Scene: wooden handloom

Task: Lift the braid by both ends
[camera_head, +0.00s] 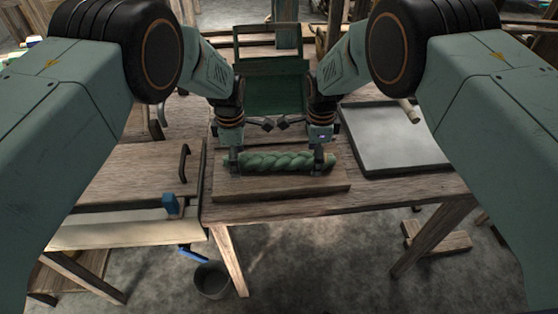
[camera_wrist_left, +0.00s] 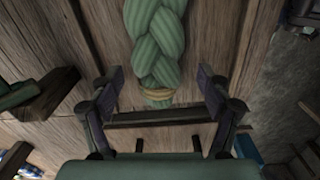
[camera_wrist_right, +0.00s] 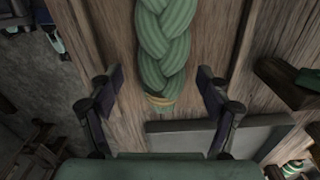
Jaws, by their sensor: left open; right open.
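A thick green braid (camera_head: 275,161) lies left to right on a wooden board (camera_head: 282,187) on the table. My left gripper (camera_head: 235,162) is at its left end and my right gripper (camera_head: 319,162) at its right end. In the left wrist view, the braid (camera_wrist_left: 157,45) ends in a tan band between the spread fingers of the left gripper (camera_wrist_left: 160,90). In the right wrist view, the braid (camera_wrist_right: 163,45) ends in a yellowish band between the spread fingers of the right gripper (camera_wrist_right: 160,90). Both grippers are open, with gaps beside the braid.
A grey tray (camera_head: 390,165) with a dark rim stands at the right. A green box (camera_head: 272,95) stands behind the braid. A black handle (camera_head: 184,163) and a blue clamp (camera_head: 171,205) are at the left. A bucket (camera_head: 211,281) is on the floor below the table's front edge.

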